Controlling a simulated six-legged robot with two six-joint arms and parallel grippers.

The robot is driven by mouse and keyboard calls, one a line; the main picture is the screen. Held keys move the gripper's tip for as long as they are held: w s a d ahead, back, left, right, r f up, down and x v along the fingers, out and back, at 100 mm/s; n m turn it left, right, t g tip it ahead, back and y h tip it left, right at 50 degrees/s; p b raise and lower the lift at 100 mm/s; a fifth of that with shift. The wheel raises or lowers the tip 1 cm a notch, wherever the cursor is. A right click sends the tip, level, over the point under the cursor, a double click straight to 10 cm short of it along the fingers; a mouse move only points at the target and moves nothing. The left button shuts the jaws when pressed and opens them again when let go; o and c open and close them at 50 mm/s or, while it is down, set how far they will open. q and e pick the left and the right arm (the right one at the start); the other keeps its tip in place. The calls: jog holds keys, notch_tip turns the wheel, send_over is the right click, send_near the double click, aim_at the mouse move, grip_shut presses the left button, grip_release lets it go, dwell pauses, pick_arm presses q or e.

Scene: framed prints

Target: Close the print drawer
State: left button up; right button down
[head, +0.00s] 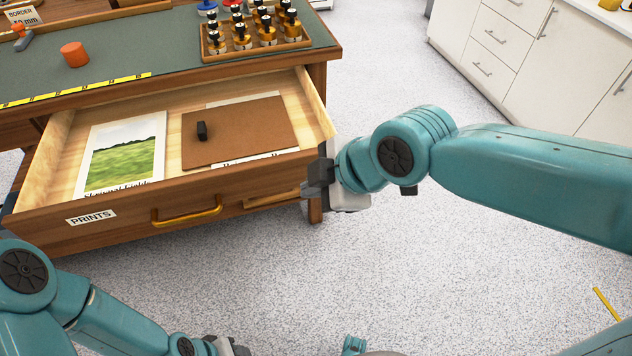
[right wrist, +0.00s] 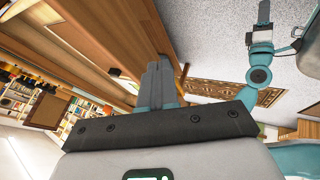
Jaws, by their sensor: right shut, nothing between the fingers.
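The print drawer (head: 130,222) is pulled well out of the wooden bench, with a PRINTS label (head: 91,218) and a brass handle (head: 187,216) on its front. Inside lie a landscape print (head: 122,150) and a brown board (head: 245,135) with a small black block on it. My right gripper (head: 318,182) is shut and empty at the drawer's right front corner; I cannot tell if it touches. Its closed fingers (right wrist: 160,82) show beside the wood in the right wrist view. My left gripper (head: 232,346) is low at the bottom edge, away from the drawer; its fingers are unclear.
The bench top (head: 150,62) bears a wooden rack (head: 255,46) of several black-topped bottles, an orange cylinder (head: 74,54) and a yellow ruler strip (head: 75,90). White cabinets (head: 500,50) stand at the upper right. The speckled floor (head: 400,280) in front is mostly free.

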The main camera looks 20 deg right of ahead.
aim_at(277, 186)
jog(key=w+a+f, duration=0.1)
jog(key=w+f, duration=0.1)
jog(key=w+f+b, duration=0.1)
jog(key=w, duration=0.1)
jog(key=w+a+f, duration=0.1)
jog(key=w+f, duration=0.1)
jog(key=w, duration=0.1)
jog(key=shift+w+a+f+b, duration=0.1)
jog(key=shift+a+f+b, duration=0.2)
jog(key=shift+f+b, duration=0.05)
